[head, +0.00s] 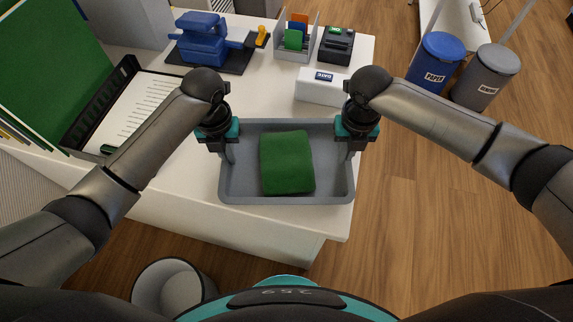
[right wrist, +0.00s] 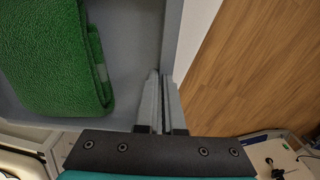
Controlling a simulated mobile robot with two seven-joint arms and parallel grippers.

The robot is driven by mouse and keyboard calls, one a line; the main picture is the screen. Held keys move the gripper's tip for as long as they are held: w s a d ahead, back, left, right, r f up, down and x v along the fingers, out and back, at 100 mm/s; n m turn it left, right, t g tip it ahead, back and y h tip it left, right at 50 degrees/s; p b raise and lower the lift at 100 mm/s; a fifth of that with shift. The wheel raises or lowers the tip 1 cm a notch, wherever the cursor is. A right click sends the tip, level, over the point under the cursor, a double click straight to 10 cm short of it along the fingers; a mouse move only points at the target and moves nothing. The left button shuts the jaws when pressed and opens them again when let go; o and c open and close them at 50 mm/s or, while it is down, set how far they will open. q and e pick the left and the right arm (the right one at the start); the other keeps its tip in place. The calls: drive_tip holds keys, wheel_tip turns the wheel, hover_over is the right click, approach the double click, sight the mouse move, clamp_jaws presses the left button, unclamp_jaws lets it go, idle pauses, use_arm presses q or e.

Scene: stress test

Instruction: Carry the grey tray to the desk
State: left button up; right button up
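The grey tray (head: 335,180) is level at the front right of the white desk, over or on its top; I cannot tell whether it touches. A folded green towel (head: 287,162) lies in it. My left gripper (head: 230,152) is at the tray's left rim and looks shut on it. My right gripper (head: 350,150) is at the right rim. In the right wrist view its fingers (right wrist: 160,88) are close together on the wall of the tray (right wrist: 132,45), beside the towel (right wrist: 50,60).
The white desk (head: 180,205) holds a black paper tray (head: 128,115), a blue machine (head: 205,42), a file holder (head: 295,40), a black device (head: 336,45) and a white box (head: 318,86). A blue bin (head: 437,62) and a grey bin (head: 486,78) stand right. A wastebasket (head: 172,288) stands in front.

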use_arm(q)
drive_tip(key=o, duration=0.4)
use_arm(e)
drive_tip(key=o, duration=0.4)
use_arm(q)
drive_tip(key=shift+o, duration=0.2)
use_arm(e)
drive_tip(key=shift+o, duration=0.2)
drive_tip(key=shift+r, duration=0.15)
use_arm(q)
wheel_tip(320, 180, up, 12)
use_arm(e)
wheel_tip(320, 180, up, 12)
idle(0.3)
